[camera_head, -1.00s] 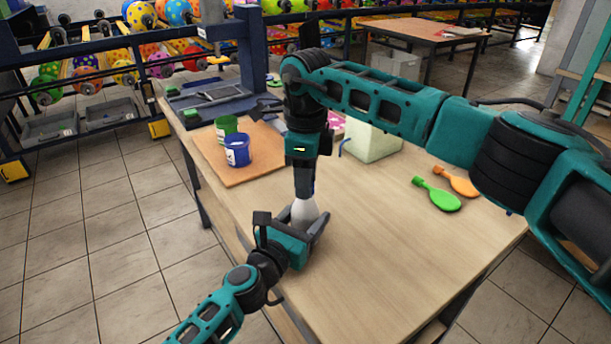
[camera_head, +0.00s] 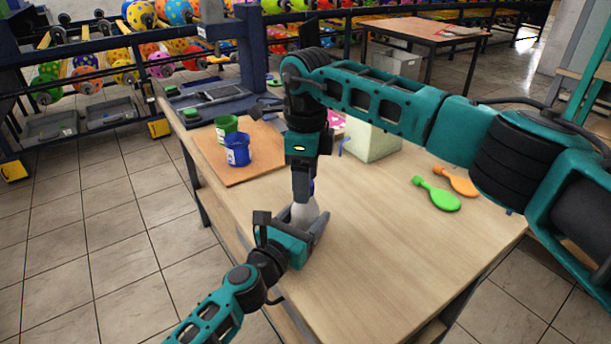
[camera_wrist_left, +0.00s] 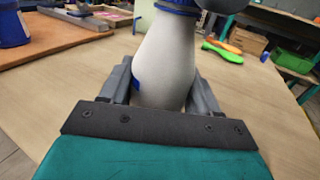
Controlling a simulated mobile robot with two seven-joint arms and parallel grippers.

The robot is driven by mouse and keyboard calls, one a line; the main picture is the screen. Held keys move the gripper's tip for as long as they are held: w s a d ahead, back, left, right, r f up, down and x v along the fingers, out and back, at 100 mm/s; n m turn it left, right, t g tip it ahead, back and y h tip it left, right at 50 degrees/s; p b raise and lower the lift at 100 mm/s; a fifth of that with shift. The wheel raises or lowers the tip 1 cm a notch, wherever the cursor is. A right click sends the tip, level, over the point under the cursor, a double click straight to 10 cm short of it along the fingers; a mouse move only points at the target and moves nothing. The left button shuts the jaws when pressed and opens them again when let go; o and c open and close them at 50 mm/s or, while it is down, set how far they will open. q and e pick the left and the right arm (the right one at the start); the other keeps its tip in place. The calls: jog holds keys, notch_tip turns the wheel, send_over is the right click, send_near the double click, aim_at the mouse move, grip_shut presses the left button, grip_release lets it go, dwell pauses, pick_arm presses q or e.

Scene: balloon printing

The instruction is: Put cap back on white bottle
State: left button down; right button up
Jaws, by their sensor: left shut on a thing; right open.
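The white bottle (camera_head: 304,215) stands upright on the table, and its rounded body fills the middle of the left wrist view (camera_wrist_left: 166,62). My left gripper (camera_head: 312,228) is shut around the bottle's body, with a finger on each side. The blue cap (camera_wrist_left: 178,7) is at the bottle's top, cut by the upper edge of the left wrist view; a sliver of blue shows in the head view. My right gripper (camera_head: 303,192) points straight down at the bottle's top, open around or just beside the cap. How fully the cap is seated is hidden.
A blue cup (camera_head: 237,150) and a green cup (camera_head: 226,128) stand on a brown board (camera_head: 213,160) to the left. A pale box (camera_head: 372,142) is behind the right arm. Green (camera_head: 440,197) and orange (camera_head: 458,181) balloon-shaped pieces lie right. The front table is clear.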

notch_tip(320, 180, up, 12)
dwell(0.6)
pick_arm(q)
jog(key=shift+c, duration=0.8)
grip_release()
jog(key=p+v, duration=0.1)
jog(key=v, duration=1.2)
pick_arm(e)
jog(key=shift+r, duration=0.45)
pick_arm(q)
jog(key=shift+f, duration=0.1)
